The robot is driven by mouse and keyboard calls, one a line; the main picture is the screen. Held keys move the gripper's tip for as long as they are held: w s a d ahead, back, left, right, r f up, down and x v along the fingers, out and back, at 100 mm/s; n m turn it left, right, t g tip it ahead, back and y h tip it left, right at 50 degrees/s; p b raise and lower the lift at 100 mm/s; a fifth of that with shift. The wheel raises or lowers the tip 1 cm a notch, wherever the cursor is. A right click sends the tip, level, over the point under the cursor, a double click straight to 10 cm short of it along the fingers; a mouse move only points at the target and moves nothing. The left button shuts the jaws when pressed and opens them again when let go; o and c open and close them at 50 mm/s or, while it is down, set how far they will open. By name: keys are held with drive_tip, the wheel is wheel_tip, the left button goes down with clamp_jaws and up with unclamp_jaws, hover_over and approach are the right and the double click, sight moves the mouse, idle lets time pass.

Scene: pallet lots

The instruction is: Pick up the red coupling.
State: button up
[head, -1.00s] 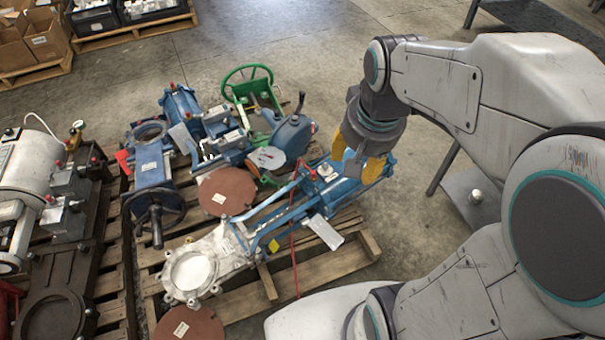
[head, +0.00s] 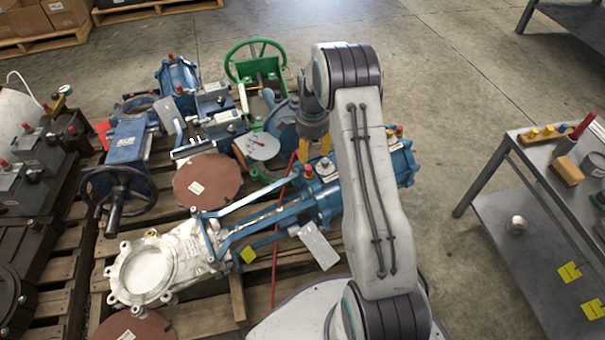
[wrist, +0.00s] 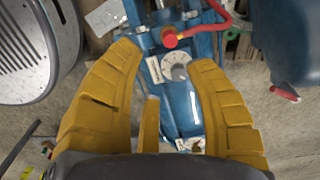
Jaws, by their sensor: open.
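A small red coupling (head: 307,170) sits on top of the long blue valve actuator (head: 320,200), beside a round pale dial. In the wrist view the red coupling (wrist: 170,38) stands just beyond my fingertips, with a red hose close by on its right. My gripper (head: 314,150) has yellow fingers and hangs above the actuator near the coupling. In the wrist view my gripper (wrist: 164,62) is open and empty, with the fingers spread to either side of the actuator. Several other red caps are on nearby parts.
The actuator joins a white gate valve (head: 150,270) on a wooden pallet (head: 240,295). A green handwheel (head: 255,62), a blue valve (head: 128,145) and a brown disc (head: 207,180) crowd the left. A grey metal cart (head: 500,225) stands at right; floor between is clear.

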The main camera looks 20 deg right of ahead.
drive_tip(key=b, duration=0.1)
hover_over(309, 167)
drive_tip(key=f, duration=0.4)
drive_tip(key=shift+s+d+f, duration=0.1)
drive_tip(key=shift+s, duration=0.25)
drive_tip(key=shift+w+a+f+b, duration=0.15)
drive_tip(key=shift+f+b, duration=0.75)
drive_tip(key=shift+f, duration=0.7)
drive_tip(key=shift+w+a+f+b, duration=0.15)
drive_tip(key=shift+f+b, duration=0.7)
drive_tip(key=shift+f, duration=0.75)
drive_tip(key=shift+d, duration=0.15)
clamp_jaws()
